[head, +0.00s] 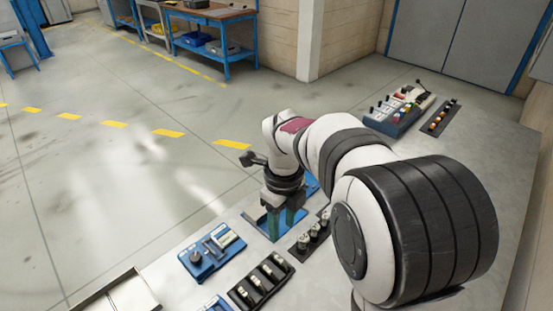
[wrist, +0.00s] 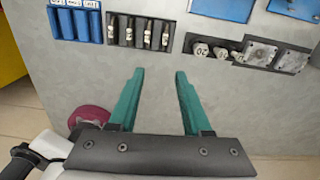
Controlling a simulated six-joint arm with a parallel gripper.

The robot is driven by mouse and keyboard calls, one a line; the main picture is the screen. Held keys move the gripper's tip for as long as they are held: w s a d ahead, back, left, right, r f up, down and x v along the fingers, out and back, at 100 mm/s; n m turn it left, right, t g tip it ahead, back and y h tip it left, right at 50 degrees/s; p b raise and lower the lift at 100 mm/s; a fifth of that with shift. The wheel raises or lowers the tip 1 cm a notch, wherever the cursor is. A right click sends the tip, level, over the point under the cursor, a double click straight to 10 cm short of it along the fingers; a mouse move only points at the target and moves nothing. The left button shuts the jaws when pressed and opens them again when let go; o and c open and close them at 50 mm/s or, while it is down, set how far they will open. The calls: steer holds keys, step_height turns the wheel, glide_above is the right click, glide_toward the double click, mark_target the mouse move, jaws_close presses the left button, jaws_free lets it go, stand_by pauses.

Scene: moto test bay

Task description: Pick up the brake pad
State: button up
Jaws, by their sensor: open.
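My gripper (head: 281,225) is open and empty, pointing down over the work table. In the wrist view its two teal fingers (wrist: 159,75) stand apart with only bare grey tabletop between them. I cannot tell for sure which part is the brake pad. A blue tray (head: 198,268) with grey and pale parts lies left of my gripper in the head view. Another blue plate (head: 259,216) lies beside and behind my fingers, partly hidden by them. In the wrist view a blue panel (wrist: 222,8) is at the top edge, cut off.
A black rack (head: 243,297) holds several slim pale parts; it also shows in the wrist view (wrist: 113,32). Round parts (head: 303,243) stand right of my gripper. Square metal plates (wrist: 261,51) sit at the wrist view's right. A coloured switch panel (head: 388,124) stands farther back.

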mark_target(279, 258)
steer(key=shift+m, duration=0.3)
steer(key=f, duration=0.5)
steer(key=w+f, duration=0.1)
steer(key=f, duration=0.4)
steer(key=w+f, duration=0.1)
steer(key=f, duration=0.5)
steer(key=shift+a+f, duration=0.1)
steer(key=shift+a, duration=0.2)
jaws_close()
